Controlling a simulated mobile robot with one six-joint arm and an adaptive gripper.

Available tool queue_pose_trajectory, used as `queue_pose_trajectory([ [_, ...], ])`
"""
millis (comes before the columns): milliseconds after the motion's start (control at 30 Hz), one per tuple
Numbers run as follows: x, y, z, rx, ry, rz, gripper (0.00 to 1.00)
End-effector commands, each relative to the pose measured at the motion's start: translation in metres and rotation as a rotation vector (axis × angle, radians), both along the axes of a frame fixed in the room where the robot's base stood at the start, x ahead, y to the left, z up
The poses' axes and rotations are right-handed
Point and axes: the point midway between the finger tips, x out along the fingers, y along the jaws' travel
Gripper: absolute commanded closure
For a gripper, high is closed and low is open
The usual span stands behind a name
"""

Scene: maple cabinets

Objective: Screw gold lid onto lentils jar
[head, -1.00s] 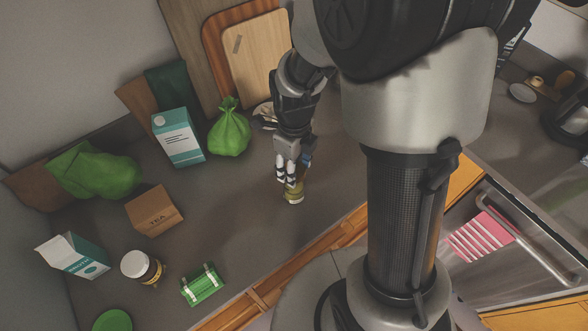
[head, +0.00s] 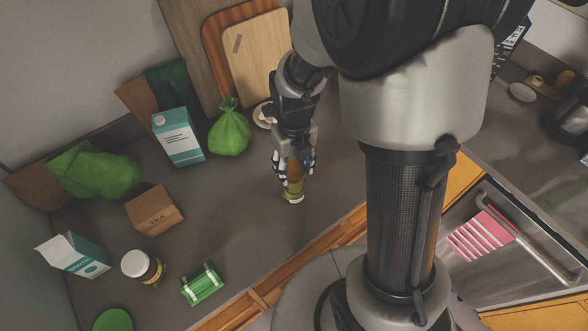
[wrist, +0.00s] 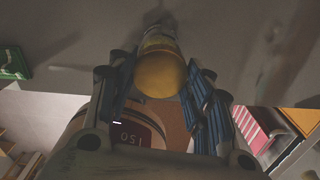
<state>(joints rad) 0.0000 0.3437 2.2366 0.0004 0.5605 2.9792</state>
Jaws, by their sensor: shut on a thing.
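A small jar (head: 292,195) stands on the grey counter, with a pale yellow label whose text I cannot read. The round gold lid (wrist: 159,75) sits at its top, and the jar's body (wrist: 157,40) shows beyond it in the wrist view. From here the lid looks in line with the jar; I cannot tell how tightly it sits. My gripper (head: 295,167) is over the jar from above, its fingers on either side of the lid and shut on it. The fingers partly hide the lid in the head view.
Left are a tea box (head: 154,211), a white-capped jar (head: 140,266), a green case (head: 202,285) and cartons. A green bag (head: 230,131) and cutting boards (head: 257,62) stand behind. The counter's wooden front edge (head: 290,262) is close. Counter around the jar is clear.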

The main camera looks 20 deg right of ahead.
Motion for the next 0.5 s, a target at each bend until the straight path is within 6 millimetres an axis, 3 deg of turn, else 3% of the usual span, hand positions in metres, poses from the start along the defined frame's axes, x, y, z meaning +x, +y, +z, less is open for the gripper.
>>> queue_pose_trajectory([
  [100, -0.0013, 0.0, -0.0011, 0.0, 0.004, 0.001, 0.64],
  [133, -0.0013, 0.0, -0.0011, 0.0, 0.004, 0.001, 0.52],
  [500, -0.0004, -0.0001, -0.0002, 0.0, 0.001, 0.002, 0.3],
])
